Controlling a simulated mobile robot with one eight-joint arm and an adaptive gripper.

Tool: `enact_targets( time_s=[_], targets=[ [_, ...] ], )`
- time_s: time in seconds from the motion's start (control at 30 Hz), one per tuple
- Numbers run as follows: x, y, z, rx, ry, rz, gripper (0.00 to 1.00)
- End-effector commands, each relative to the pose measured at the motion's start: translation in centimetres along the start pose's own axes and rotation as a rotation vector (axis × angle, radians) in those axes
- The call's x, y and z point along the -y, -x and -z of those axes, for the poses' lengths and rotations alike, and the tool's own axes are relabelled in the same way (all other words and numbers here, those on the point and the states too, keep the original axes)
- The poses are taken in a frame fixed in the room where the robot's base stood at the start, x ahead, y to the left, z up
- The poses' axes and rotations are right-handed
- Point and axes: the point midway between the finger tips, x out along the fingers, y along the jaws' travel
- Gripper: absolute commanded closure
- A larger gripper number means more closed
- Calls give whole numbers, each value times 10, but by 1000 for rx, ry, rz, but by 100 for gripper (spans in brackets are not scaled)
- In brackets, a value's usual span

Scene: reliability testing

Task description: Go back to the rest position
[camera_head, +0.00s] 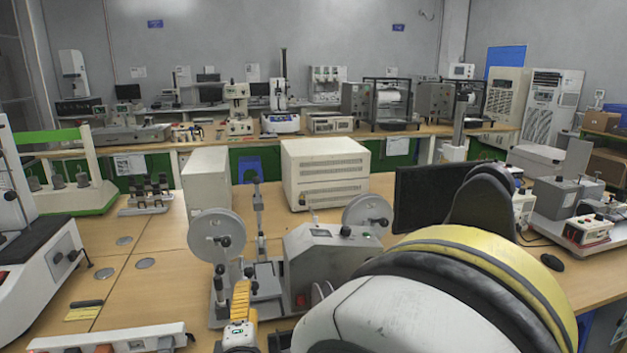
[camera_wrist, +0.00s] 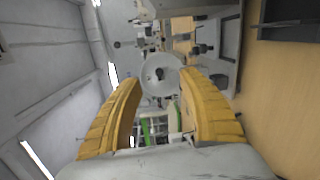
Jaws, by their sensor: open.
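My gripper shows in the wrist view (camera_wrist: 158,84) with its two yellow fingers spread apart. Nothing is between the fingertips; a round grey reel (camera_wrist: 160,72) shows behind the gap. In the head view, part of my gripper (camera_head: 240,302) shows at the bottom centre as a yellow finger, in front of the reel machine (camera_head: 325,257). My arm, white with a yellow band, fills the lower right and hides part of the table. I cannot tell from the head view how far the finger is from the machine.
The wooden table (camera_head: 150,255) holds a beige box (camera_head: 325,172), a dark monitor (camera_head: 428,192), a white device (camera_head: 40,275) at the left and a power strip (camera_head: 115,340) at the front. A bare stretch lies left of the reel machine. Benches with instruments line the back wall.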

Motion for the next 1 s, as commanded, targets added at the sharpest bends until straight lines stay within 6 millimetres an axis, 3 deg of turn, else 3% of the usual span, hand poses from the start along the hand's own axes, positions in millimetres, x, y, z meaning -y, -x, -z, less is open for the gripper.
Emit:
enact_targets(
  time_s=[0.27,0.47,0.6,0.7,0.83,1.0],
  targets=[
    [-8,-1,-89,141,-213,140,52],
    [-7,26,-182,306,-481,284,52],
    [4,74,-249,456,-751,401,52],
    [14,117,-281,554,-954,472,52],
    [28,174,-302,661,-1215,545,52],
    [40,227,-304,744,-1480,603,52]
  ],
)
